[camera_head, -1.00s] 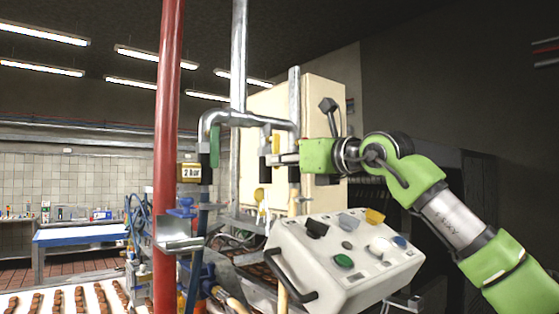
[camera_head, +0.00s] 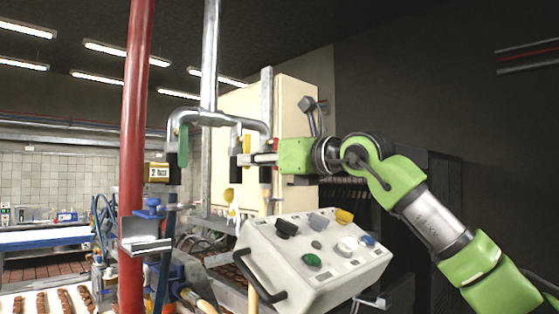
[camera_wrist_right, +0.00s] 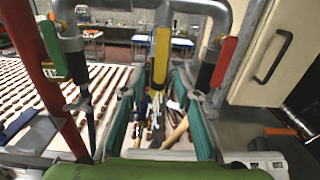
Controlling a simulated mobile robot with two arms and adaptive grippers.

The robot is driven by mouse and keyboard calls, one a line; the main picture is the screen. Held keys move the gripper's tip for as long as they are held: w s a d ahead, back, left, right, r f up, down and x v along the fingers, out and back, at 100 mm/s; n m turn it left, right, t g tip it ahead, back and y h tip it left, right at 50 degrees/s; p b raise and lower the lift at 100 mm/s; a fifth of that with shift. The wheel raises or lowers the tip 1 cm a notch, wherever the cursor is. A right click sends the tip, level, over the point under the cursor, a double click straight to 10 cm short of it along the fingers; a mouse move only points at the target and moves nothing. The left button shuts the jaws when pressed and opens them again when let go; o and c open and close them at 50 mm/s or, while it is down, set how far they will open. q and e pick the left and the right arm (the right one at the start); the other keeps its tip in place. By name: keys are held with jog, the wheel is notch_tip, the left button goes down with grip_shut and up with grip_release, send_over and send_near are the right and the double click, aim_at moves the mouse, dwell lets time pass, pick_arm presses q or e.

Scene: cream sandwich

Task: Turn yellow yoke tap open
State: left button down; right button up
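The yellow tap handle (camera_head: 246,144) hangs from the grey pipe in the head view. In the right wrist view the yellow handle (camera_wrist_right: 161,54) points straight down in the middle, between the green handle (camera_wrist_right: 50,38) and the red handle (camera_wrist_right: 225,60). My right gripper (camera_head: 246,158) comes in from the right at the height of the handle's lower end. In the right wrist view its teal fingers (camera_wrist_right: 158,95) are spread, one on each side below the yellow handle, with a gap between them. Contact cannot be told. My left gripper is not in view.
A red pipe (camera_head: 133,150) stands at the left. A white control box (camera_head: 310,265) with coloured buttons sits below my right arm. A cream cabinet (camera_head: 290,105) is behind the pipes. A conveyor with brown pieces (camera_wrist_right: 30,85) lies beyond. Room is free right of my arm.

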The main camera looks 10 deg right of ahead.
jog(key=v, duration=0.9)
jog(key=shift+s+d, duration=0.25)
jog(key=shift+s, duration=0.05)
